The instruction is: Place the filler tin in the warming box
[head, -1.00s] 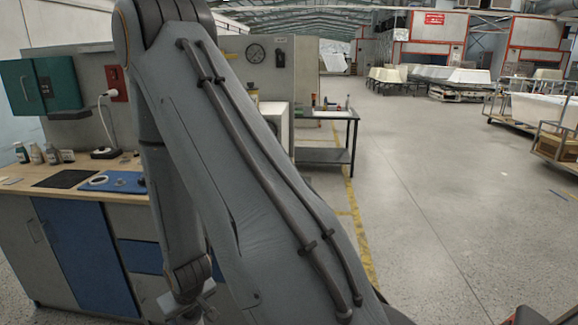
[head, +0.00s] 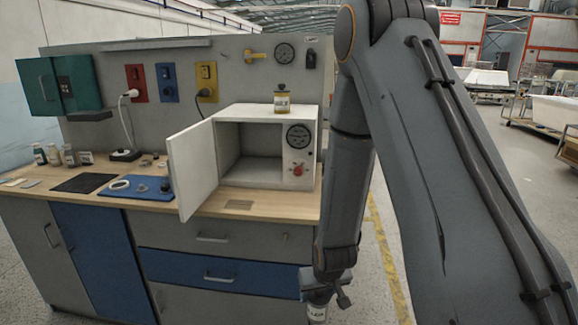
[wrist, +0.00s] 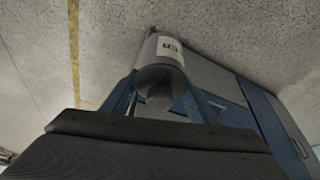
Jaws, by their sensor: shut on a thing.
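My gripper (head: 325,288) hangs low in front of the bench's right end, below the worktop. It is shut on a grey tin with a white label, the filler tin (head: 317,311); only part of its label reads. In the wrist view the tin (wrist: 160,60) sits between the two fingers. The white warming box (head: 262,114) stands on the worktop with its door (head: 192,170) swung open to the left. Its inside looks empty. The box is above and to the left of my gripper.
A blue mat (head: 130,193) with a white ring, a black mat (head: 84,183) and several small bottles (head: 55,155) are at the worktop's left.

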